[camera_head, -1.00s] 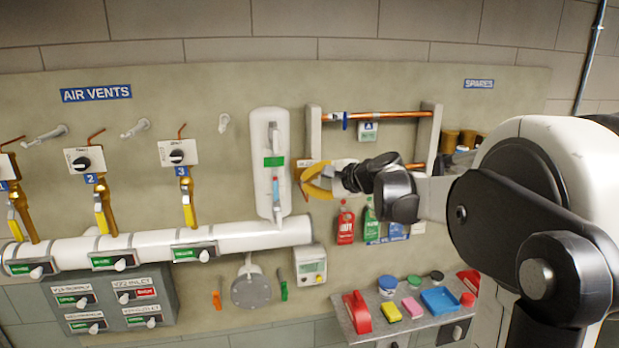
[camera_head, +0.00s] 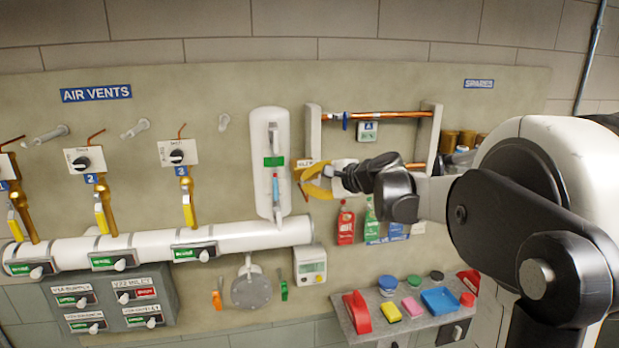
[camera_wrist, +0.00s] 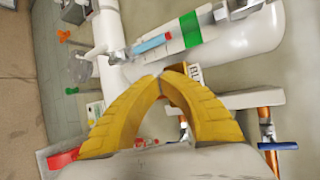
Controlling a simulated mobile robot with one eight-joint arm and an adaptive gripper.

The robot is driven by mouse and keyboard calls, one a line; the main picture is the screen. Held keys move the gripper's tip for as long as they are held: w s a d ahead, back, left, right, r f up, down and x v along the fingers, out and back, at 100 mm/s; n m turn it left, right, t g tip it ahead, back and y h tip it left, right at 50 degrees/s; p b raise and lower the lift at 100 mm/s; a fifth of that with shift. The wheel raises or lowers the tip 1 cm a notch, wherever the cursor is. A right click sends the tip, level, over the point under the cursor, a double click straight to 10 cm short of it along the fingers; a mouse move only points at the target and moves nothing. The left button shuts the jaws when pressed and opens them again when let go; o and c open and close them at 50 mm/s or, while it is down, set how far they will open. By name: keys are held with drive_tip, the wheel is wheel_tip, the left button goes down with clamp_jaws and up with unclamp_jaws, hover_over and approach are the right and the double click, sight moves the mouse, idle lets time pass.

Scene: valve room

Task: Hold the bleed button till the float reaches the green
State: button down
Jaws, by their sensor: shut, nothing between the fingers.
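The float gauge (camera_head: 269,125) is a white upright housing on the board with a narrow slot. A green band (camera_head: 273,161) crosses the slot, and a light blue column (camera_head: 276,190) with a small reddish top stands below the band. In the wrist view the green band (camera_wrist: 189,30) and the blue column (camera_wrist: 152,43) lie sideways. My gripper (camera_head: 302,178) has yellow fingers, shut and empty, just right of the gauge. In the wrist view its tips (camera_wrist: 162,75) meet beside a small label reading about "FILL" (camera_wrist: 195,73). The bleed button is not clearly visible; the fingers may hide it.
A white header pipe (camera_head: 145,245) runs below the gauge, with several yellow-handled vents to the left. A copper pipe (camera_head: 390,114) in a frame is at the upper right. A shelf (camera_head: 405,322) holds loose items.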

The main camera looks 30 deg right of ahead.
drive_tip(key=shift+s+a, duration=0.3)
drive_tip(key=shift+s, duration=0.6)
drive_tip(key=shift+s+a, duration=0.2)
drive_tip(key=shift+s, duration=0.6)
drive_tip(key=shift+s+a, duration=0.25)
drive_tip(key=shift+s, duration=0.55)
drive_tip(key=shift+s+a, duration=0.2)
drive_tip(key=shift+s, duration=0.6)
idle(0.8)
drive_tip(key=shift+w+d+b, duration=0.25)
drive_tip(key=shift+w+b, duration=0.05)
drive_tip(key=shift+w, duration=0.5)
drive_tip(key=shift+w+d+b, duration=0.2)
drive_tip(key=shift+w+b, duration=0.1)
drive_tip(key=shift+w, duration=0.55)
drive_tip(key=shift+w+d+b, duration=0.25)
drive_tip(key=shift+w+b, duration=0.05)
drive_tip(key=shift+w, duration=0.5)
drive_tip(key=shift+w, duration=0.2)
idle(0.4)
